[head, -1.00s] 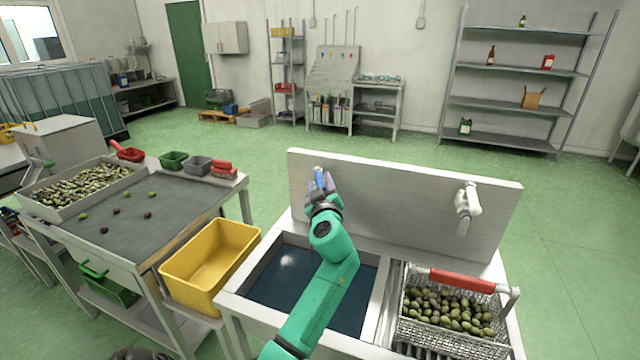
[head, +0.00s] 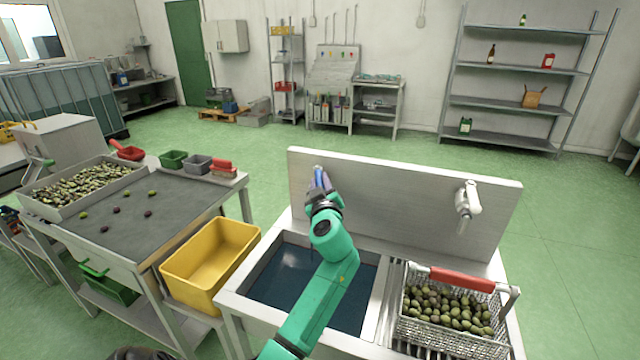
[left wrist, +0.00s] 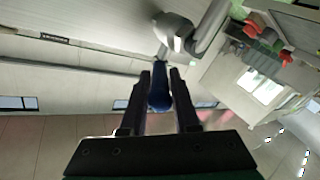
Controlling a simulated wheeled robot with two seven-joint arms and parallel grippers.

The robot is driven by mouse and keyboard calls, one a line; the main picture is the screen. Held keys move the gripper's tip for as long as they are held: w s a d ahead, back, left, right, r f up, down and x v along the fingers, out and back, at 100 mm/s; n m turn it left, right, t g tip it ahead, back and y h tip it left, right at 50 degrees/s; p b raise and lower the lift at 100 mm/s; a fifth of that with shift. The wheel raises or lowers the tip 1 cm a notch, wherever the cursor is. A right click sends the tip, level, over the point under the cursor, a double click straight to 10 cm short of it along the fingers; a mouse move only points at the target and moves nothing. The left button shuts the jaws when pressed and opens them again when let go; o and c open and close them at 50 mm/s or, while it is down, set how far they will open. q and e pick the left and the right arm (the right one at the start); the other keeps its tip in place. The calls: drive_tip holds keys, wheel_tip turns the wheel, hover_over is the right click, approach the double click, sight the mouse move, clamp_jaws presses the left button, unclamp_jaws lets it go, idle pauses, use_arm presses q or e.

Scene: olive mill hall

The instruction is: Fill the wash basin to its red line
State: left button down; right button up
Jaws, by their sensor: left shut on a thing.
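The wash basin (head: 250,267) is set in a pale sink unit, with dark blue water (head: 285,282) in it. My left arm crosses in front of part of the basin. My left gripper (head: 320,186) is up at the splashback above the basin, shut on a blue tap lever (head: 319,176). In the left wrist view, the blue lever (left wrist: 159,92) lies between the two fingers, with a grey metal tap body (left wrist: 176,34) beyond it. Whether water is running cannot be told. My right gripper is not in view.
A second tap (head: 468,203) is on the splashback's right. A wire basket of olives (head: 408,330) with a red handle (head: 462,280) stands right of the basin. A yellow crate (head: 190,287) and a sorting table (head: 190,205) are on the left.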

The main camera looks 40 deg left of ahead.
sight(315, 173)
use_arm(q)
drive_tip(key=shift+f, duration=0.1)
idle(0.6)
drive_tip(key=shift+s+a+m+t+h+p, duration=0.3)
drive_tip(key=shift+m+t+h+p, duration=0.25)
drive_tip(key=shift+h, duration=0.25)
drive_tip(key=m+t+h+p, duration=0.1)
drive_tip(key=p, duration=0.1)
drive_tip(key=a+m+t+h+p, duration=0.1)
drive_tip(key=h+p, duration=0.1)
drive_tip(key=s+r+m+t+h+p, duration=0.1)
drive_tip(key=p, duration=0.1)
drive_tip(key=shift+a+m+h, duration=0.3)
drive_tip(key=shift+m+h, duration=0.05)
drive_tip(key=shift+h, duration=0.05)
drive_tip(key=shift+s+a+f+h+p, duration=0.1)
drive_tip(key=shift+a+f+h+p, duration=0.15)
drive_tip(key=shift+h+p, duration=0.1)
drive_tip(key=shift+a+f+m, duration=0.1)
drive_tip(key=shift+f+m, duration=0.05)
drive_tip(key=shift+m, duration=0.15)
drive_tip(key=c, duration=1.1)
unclamp_jaws()
drive_tip(key=o, duration=0.3)
drive_tip(key=shift+o, duration=0.2)
